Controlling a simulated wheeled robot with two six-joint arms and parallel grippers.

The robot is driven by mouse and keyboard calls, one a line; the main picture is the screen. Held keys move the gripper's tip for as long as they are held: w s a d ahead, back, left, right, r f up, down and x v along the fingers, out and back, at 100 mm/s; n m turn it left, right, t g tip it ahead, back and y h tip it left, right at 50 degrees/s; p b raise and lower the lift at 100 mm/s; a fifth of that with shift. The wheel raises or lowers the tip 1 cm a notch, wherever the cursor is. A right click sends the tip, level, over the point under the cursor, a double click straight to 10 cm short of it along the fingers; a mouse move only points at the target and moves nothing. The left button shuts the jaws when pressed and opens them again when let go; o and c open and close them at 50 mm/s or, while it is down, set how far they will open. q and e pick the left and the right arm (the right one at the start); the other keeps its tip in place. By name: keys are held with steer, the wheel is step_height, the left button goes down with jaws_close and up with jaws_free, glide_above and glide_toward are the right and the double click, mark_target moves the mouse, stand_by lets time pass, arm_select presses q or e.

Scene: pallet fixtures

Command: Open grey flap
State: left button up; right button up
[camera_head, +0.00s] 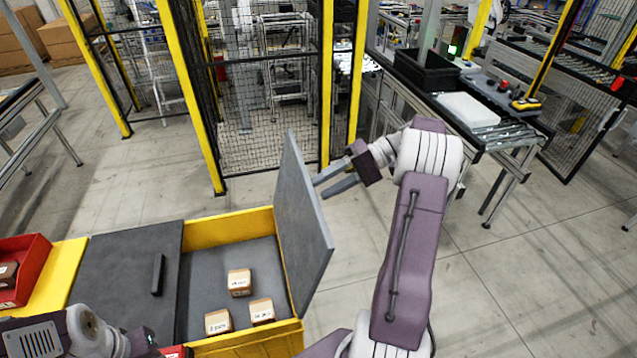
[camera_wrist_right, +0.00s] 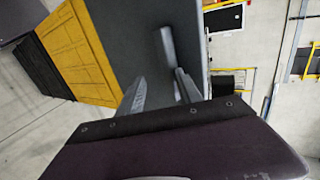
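The grey flap (camera_head: 302,228) stands raised, slightly tilted, along the right side of the yellow box (camera_head: 228,230). My right gripper (camera_head: 329,179) is just to the right of the flap's outer face, its two fingers apart with nothing between them that I can make out. In the right wrist view the fingers (camera_wrist_right: 162,90) are spread in front of the grey flap (camera_wrist_right: 140,30), and a grey bar-like handle (camera_wrist_right: 167,48) stands off its face near the right fingertip. I cannot tell whether they touch. My left arm shows at the lower left; its fingers are not clearly visible.
The box's open side holds three small brown boxes (camera_head: 239,282). A dark grey panel (camera_head: 125,275) with a black handle (camera_head: 158,274) covers its left side. A red bin (camera_head: 22,268) stands at far left. Floor to the right is clear; a conveyor (camera_head: 510,135) stands beyond.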

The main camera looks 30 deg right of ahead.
arm_select(q)
step_height(320, 180, up, 6)
steer(key=p, duration=0.4)
steer(key=shift+d+f, duration=0.1)
arm_select(e)
steer(key=v, duration=0.7)
arm_select(q)
steer(key=shift+w, duration=0.1)
arm_select(e)
steer(key=shift+a+r, duration=0.1)
steer(key=shift+r, duration=0.05)
